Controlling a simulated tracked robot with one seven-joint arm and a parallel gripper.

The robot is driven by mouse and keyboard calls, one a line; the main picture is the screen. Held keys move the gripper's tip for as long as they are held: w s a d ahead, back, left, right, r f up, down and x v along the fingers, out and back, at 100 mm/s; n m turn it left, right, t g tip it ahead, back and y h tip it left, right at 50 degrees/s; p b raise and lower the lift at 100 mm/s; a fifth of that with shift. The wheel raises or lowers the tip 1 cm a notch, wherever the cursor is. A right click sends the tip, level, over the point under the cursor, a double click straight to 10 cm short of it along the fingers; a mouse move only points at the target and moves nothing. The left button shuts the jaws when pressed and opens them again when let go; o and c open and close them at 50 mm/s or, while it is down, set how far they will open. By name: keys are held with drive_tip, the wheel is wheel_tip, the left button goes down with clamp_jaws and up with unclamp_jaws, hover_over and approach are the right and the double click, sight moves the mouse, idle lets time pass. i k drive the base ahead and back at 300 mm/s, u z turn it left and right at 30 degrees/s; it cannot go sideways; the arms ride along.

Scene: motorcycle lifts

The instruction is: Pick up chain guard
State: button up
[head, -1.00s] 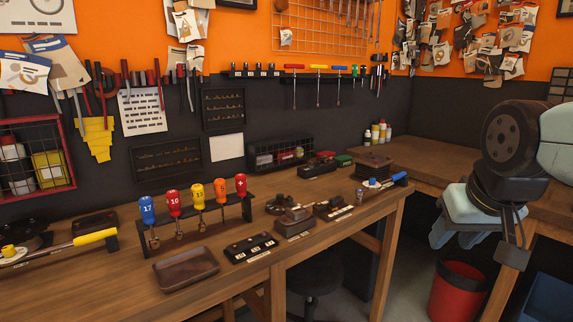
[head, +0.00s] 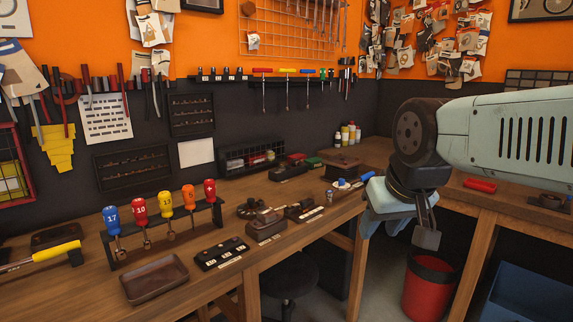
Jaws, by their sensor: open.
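I cannot make out a chain guard for certain among the small dark parts on the workbench (head: 200,290). My gripper (head: 398,227) hangs at the right of the head view, pointing down, with its jaws apart and nothing seen between them. It appears in front of the gap between the two benches, just right of the near bench's far end. Its own bulk hides part of the corner behind it.
The near bench holds a brown tray (head: 154,279), a rack of coloured-handled drivers (head: 165,222), a black block (head: 220,253) and small brown boxes. A red bin (head: 431,287) and a blue crate (head: 528,292) stand low at the right. A stool (head: 290,275) sits beneath the bench.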

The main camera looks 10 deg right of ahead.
sight(295, 163)
drive_tip(key=i, duration=0.95)
drive_tip(key=z, duration=0.05)
